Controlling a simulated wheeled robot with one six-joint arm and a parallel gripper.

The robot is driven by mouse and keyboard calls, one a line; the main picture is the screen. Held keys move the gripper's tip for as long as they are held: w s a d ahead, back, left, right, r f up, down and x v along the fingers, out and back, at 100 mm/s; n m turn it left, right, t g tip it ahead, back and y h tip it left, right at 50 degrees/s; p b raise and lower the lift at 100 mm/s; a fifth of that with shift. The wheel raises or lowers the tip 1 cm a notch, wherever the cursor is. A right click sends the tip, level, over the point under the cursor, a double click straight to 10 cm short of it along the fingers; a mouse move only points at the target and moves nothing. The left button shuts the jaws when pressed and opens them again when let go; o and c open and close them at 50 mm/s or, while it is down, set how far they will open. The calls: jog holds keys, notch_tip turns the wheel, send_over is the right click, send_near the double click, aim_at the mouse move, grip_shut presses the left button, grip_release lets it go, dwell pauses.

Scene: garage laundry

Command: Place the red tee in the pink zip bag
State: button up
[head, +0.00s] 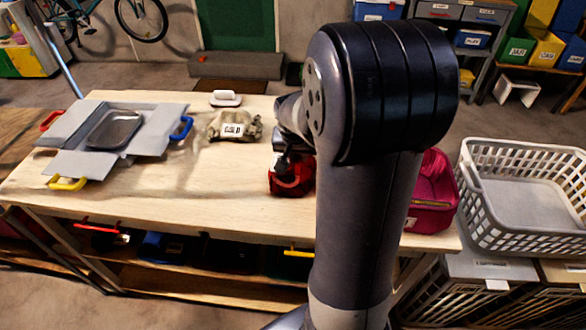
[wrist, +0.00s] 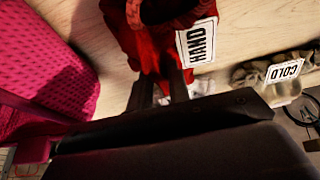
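The red tee (head: 291,181) is a crumpled red and dark bundle on the wooden table, left of my arm. In the wrist view the red tee (wrist: 150,42) is at the top, with a white "HAND" tag (wrist: 197,43). My gripper (wrist: 160,80) has its two dark fingers a little apart, with tips at the red cloth; whether they grip it is unclear. In the head view my gripper (head: 290,160) is at the top of the tee, partly hidden. The pink zip bag (head: 433,190) stands right of my arm, partly hidden by it; it also fills the wrist view's left side (wrist: 40,70). Its opening is not visible.
A beige "COLD" cloth bundle (head: 233,127) lies left of the tee. A grey folding board (head: 70,128) with a metal tray (head: 115,130) is at the left. A white-handled object (head: 225,98) is behind. A white laundry basket (head: 525,195) stands at the right.

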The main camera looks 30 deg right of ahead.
grip_shut()
